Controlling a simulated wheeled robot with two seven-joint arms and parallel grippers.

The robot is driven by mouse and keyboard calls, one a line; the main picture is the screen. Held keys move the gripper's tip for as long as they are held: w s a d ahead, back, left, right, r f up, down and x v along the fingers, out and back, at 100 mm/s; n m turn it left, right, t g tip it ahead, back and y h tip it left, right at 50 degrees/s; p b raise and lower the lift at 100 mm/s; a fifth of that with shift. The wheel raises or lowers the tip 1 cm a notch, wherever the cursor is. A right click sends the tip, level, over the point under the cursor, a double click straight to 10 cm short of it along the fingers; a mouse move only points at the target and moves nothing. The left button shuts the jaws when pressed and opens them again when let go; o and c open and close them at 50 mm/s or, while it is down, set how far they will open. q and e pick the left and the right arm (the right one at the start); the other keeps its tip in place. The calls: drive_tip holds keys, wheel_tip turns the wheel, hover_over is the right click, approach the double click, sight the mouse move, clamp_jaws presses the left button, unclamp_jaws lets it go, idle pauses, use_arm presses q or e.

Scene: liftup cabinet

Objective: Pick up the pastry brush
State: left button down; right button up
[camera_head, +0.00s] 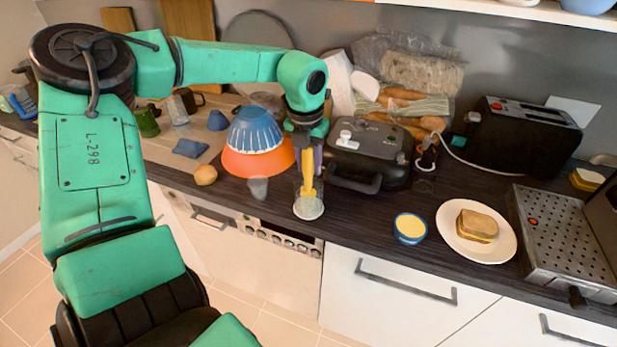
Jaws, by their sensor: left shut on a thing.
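The pastry brush (307,172) shows as a narrow yellow upright shape at the counter's front edge, right of the orange bowl. My left gripper (306,140) comes down on it from above and is shut on its upper part. The fingers hide the top of the brush. Its lower end is at a clear glass (309,207) with a pale bottom; I cannot tell whether it touches the glass. My right gripper is not in view.
An orange bowl (257,163) with a blue one in it stands close on the left, a black grill (366,155) close on the right. A small blue bowl (410,228), a plate (452,236) with a sandwich and a toaster (520,135) are further right. Bare counter lies before the grill.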

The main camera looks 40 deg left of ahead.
use_arm(q)
drive_tip(key=shift+r, duration=0.15)
drive_tip(key=shift+w+r, duration=0.1)
drive_tip(key=shift+r, duration=0.3)
wheel_tip(320, 180, up, 8)
drive_tip(key=shift+f+b, duration=0.15)
drive_tip(key=shift+b, duration=0.8)
wheel_tip(320, 180, up, 11)
wheel_tip(320, 180, up, 10)
drive_tip(key=p, duration=1.1)
drive_tip(key=shift+p, duration=0.4)
